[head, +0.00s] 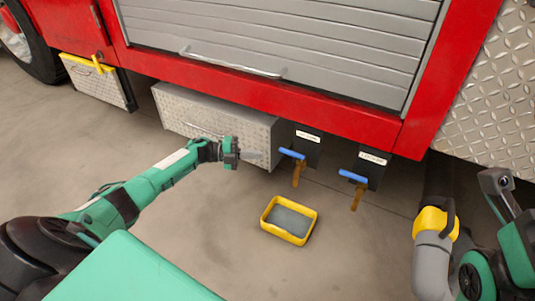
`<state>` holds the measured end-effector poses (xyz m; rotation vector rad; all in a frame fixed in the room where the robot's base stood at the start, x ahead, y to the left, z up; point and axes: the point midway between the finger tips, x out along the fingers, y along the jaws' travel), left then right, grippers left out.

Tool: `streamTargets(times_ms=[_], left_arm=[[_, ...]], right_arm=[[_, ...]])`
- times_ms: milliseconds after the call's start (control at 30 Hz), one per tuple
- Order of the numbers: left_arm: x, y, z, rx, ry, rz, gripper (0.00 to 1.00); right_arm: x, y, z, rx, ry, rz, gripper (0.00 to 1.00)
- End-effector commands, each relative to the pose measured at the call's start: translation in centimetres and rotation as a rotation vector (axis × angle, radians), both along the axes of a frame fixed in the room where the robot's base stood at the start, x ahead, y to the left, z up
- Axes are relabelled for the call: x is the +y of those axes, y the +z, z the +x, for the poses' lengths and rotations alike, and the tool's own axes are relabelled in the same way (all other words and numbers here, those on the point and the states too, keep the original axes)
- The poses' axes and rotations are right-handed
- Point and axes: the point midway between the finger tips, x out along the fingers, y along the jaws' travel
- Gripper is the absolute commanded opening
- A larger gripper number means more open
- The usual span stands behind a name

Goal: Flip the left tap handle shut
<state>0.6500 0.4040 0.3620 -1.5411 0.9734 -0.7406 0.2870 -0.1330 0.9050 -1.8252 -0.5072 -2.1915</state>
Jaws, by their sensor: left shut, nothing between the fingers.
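The left tap has a blue lever handle (292,153) and a brown spout (298,173) hanging down. It sits under a small white label below the red truck body. The handle sticks out to the left of the spout. My left gripper (254,155) is shut and empty, a short way left of the handle's free end, with a small gap showing between them. The right tap, with a like blue handle (353,176) and brown spout (356,196), is farther right. My right gripper cannot be made out; only parts of my right arm show at the right edge.
A yellow-rimmed tray (267,229) lies on the floor below the taps. A metal box (185,115) hangs under the truck behind my left gripper. A grey pipe with a yellow collar (432,221) stands at the right. The floor left of the tray is clear.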

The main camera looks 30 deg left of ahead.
Motion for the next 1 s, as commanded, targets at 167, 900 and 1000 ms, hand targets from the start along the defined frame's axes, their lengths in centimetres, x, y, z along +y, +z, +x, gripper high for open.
streamTargets(times_ms=[167, 900, 1000], left_arm=[[2.5, 0.1, -0.7, 0.000, 0.000, 0.001, 0.00], [3.2, 0.2, -1.0, 0.000, -0.004, -0.003, 0.00], [1.2, 0.7, -1.1, -0.010, -0.023, -0.033, 0.00]], right_arm=[[0.1, 0.0, 0.0, 0.009, -0.002, -0.007, 0.36], [0.1, 0.0, 0.0, 0.006, 0.002, -0.004, 0.36], [0.0, 0.0, 0.1, 0.014, -0.001, -0.004, 0.36]])
